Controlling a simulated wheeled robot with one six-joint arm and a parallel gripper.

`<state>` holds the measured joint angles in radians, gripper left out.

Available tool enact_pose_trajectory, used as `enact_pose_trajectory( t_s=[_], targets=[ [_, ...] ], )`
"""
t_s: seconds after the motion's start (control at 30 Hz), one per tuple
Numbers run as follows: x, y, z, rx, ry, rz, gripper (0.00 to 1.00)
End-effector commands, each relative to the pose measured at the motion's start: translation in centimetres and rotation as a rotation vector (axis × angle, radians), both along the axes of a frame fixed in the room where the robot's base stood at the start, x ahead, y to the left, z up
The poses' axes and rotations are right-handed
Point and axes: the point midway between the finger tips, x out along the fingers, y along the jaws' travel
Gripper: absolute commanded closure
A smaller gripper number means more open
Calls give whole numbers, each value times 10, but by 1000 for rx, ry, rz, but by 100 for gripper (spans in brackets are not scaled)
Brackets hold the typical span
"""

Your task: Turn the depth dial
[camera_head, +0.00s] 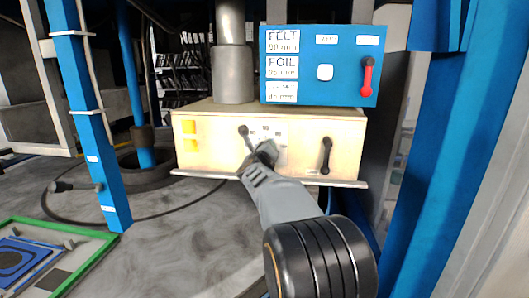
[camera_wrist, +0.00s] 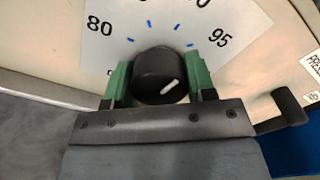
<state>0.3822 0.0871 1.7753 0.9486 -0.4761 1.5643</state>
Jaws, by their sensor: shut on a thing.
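The depth dial (camera_wrist: 155,70) is a round black knob with a white pointer mark, seen in the wrist view. The mark lies on the right part of its face, slanting up to the right. My gripper (camera_wrist: 158,84) has its green fingers on either side of the knob and is shut on it. A white scale card (camera_wrist: 120,22) behind the knob shows 80 at left, 95 at right and blue ticks; its lower part is hidden. In the head view my gripper (camera_head: 266,152) is at the front of the pale wooden box (camera_head: 215,150) and covers most of the dial.
A black handle (camera_head: 325,155) stands out to the right of the dial. A black-knobbed lever (camera_head: 244,131) is close at upper left. Above is a blue panel (camera_head: 340,85) with a red lever (camera_head: 367,76). A blue post (camera_head: 85,110) stands at left.

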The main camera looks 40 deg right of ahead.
Motion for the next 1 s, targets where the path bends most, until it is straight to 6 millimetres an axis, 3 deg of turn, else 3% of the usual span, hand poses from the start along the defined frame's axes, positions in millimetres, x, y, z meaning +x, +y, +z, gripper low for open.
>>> enact_pose_trajectory(
  t_s=[0.77, 0.8, 1.0],
  targets=[
    [0, 0, 0, -72, 70, -1, 73],
    [0, 0, 0, -72, 70, -1, 48],
    [0, 0, 0, -72, 70, -1, 29]
  ],
)
